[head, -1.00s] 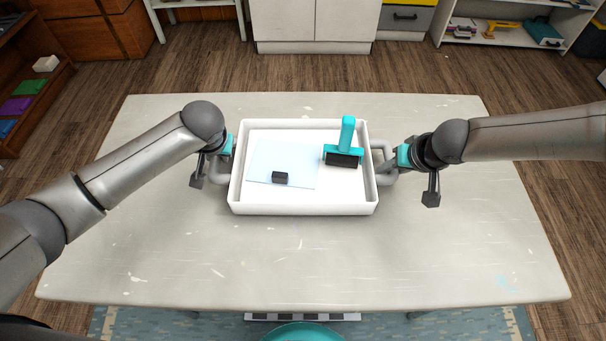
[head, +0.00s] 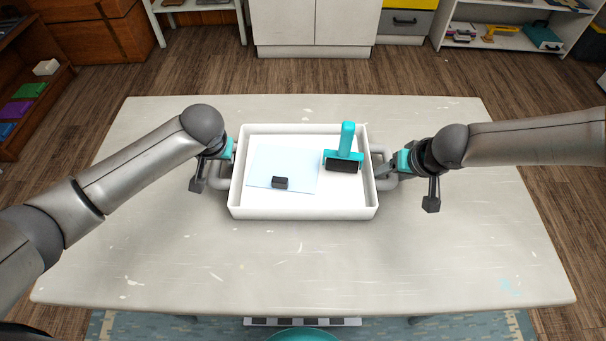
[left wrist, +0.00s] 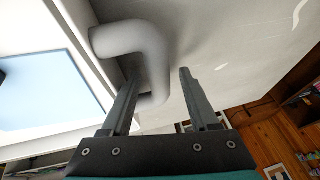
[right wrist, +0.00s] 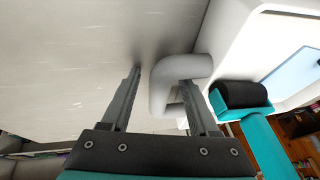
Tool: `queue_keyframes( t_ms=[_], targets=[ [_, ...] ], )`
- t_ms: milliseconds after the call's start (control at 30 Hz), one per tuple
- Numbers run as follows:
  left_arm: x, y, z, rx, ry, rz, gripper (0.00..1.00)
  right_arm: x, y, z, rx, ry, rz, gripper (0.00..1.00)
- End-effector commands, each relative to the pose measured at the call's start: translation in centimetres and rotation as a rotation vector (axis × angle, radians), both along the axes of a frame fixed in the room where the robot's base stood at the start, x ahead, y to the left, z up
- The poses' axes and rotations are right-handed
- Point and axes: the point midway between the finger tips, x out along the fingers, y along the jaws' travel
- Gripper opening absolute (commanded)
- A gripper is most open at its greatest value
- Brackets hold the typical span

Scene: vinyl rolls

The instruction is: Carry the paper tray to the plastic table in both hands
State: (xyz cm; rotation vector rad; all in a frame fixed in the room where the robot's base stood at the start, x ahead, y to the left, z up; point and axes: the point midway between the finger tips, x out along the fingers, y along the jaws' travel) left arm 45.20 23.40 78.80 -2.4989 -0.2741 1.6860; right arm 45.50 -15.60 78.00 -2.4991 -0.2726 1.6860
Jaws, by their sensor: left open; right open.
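The white paper tray (head: 303,212) rests on a pale, paint-marked table (head: 300,265). It has a grey tube handle at each end and holds a pale blue sheet (head: 262,160), a small black block (head: 280,183) and a teal-handled black tool (head: 346,150). My left gripper (left wrist: 160,75) is open at the left handle (left wrist: 140,40), its fingers apart around the outer bar. My right gripper (right wrist: 160,75) is open at the right handle (right wrist: 180,70), one finger by the loop's opening and one outside. Whether the fingers touch the bars is not clear.
The table is bare around the tray. Behind it stand a white cabinet (head: 315,25) and a shelf with tools (head: 500,38). A wooden shelf with coloured items (head: 25,90) is at left. A blue rug (head: 460,328) lies below the front edge.

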Motion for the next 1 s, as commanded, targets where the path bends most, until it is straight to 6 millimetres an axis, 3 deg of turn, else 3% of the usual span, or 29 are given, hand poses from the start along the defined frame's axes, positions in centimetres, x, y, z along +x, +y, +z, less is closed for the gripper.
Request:
queue_keyframes(
  t_ms=[600, 833, 1000],
  targets=[
    [-3.5, -2.1, 9.0, 0.0, -0.003, 0.0, 0.61, 0.0, 0.0, 0.0, 0.001, 0.0, 0.0, 0.61],
    [-4.1, -2.3, 10.3, 0.001, -0.001, 0.0, 0.61, -0.1, 0.0, 0.2, 0.001, 0.0, 0.0, 0.61],
    [-4.2, -2.3, 10.3, 0.001, 0.0, 0.0, 0.61, -0.6, -0.3, 1.5, 0.003, 0.0, -0.002, 0.61]
  ],
)
